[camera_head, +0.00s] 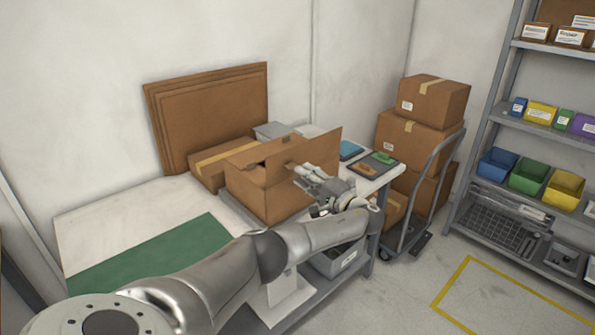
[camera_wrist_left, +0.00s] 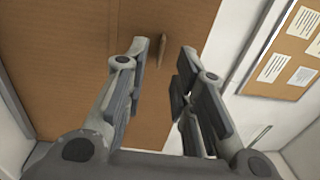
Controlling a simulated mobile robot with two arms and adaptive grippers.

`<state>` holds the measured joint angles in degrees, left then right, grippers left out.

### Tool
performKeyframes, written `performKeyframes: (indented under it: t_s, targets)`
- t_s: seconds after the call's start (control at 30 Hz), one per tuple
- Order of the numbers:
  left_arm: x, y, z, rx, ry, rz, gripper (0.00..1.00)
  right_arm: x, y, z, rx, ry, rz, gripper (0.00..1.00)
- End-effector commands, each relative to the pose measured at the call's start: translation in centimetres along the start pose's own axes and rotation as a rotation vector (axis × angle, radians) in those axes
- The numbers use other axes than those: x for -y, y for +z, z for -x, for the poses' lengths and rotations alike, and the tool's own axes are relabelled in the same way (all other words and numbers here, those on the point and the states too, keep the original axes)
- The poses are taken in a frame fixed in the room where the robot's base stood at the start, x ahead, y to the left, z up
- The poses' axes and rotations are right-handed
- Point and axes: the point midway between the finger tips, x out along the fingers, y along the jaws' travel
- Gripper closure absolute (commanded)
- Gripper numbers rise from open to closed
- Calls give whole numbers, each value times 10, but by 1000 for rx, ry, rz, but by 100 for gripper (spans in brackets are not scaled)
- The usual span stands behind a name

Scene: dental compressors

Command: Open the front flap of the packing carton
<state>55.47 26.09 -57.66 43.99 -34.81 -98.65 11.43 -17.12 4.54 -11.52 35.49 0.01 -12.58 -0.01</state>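The packing carton (camera_head: 258,202) is a brown cardboard box on the worktable. One flap (camera_head: 327,146) stands up at its right side, and another flap piece (camera_head: 252,154) shows at its top; a dark gap lies between them. My left gripper (camera_head: 305,178) is at the carton's right side, close to the raised flap. In the left wrist view my left gripper's fingers (camera_wrist_left: 165,65) are apart, with brown cardboard (camera_wrist_left: 75,45) behind them. A small brown edge (camera_wrist_left: 162,50) shows between the fingertips; I cannot tell if they touch it. My right gripper is not in view.
Flat cardboard sheets (camera_head: 215,110) lean on the wall behind the table (camera_head: 120,212). A green mat (camera_head: 160,258) lies at the left. A cart with stacked boxes (camera_head: 420,115) stands right of the table. A shelf with bins (camera_head: 528,170) is farther right.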

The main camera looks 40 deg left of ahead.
Motion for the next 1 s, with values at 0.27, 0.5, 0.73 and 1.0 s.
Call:
performKeyframes:
  t_s: [0.27, 0.5, 0.73, 1.0]
  targets:
    - [-1, 0, 56, -1, 2, 0, 75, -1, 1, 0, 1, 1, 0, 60]
    - [0, 0, 74, 0, 0, -1, 75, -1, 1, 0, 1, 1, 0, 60]
    - [0, 0, 74, 1, 0, -1, 75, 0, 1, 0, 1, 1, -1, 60]
    - [0, 0, 74, 0, 0, -1, 75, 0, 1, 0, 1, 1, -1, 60]
